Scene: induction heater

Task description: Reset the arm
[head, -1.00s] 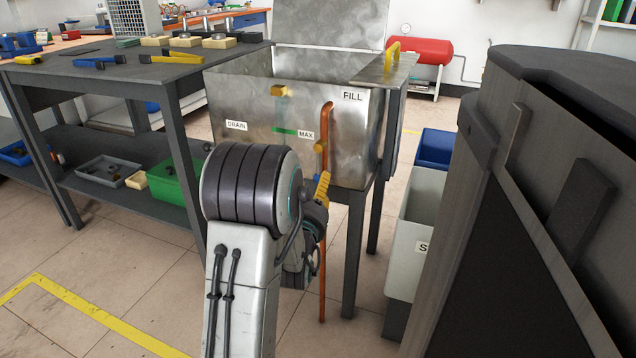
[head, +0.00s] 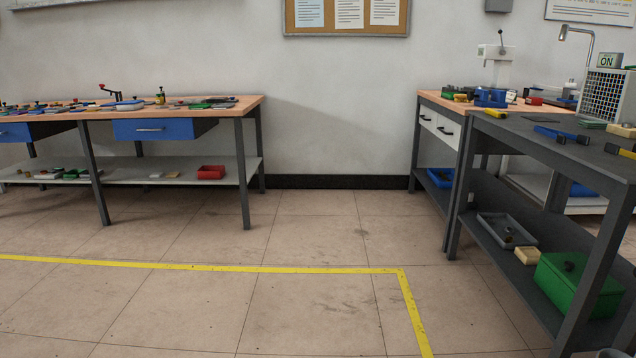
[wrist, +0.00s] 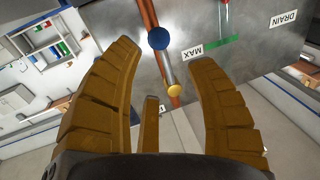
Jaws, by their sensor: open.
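My gripper (wrist: 163,58) is open, its two ochre fingers spread wide in the wrist view with nothing between them in its grasp. Beyond the fingertips is the metal tank (wrist: 240,20) with a copper pipe (wrist: 150,14) on its face. A blue round knob (wrist: 158,38) and a small yellow knob (wrist: 174,90) show in line with the gap between the fingers. I cannot tell the exact distance, but no contact is visible. The tank and my gripper are outside the head view.
In the head view, a dark table (head: 540,135) with a lower shelf stands at the right, holding a green bin (head: 578,285). A wooden-topped workbench (head: 190,110) stands at the left. The floor between them is clear, with a yellow line (head: 200,266) on it.

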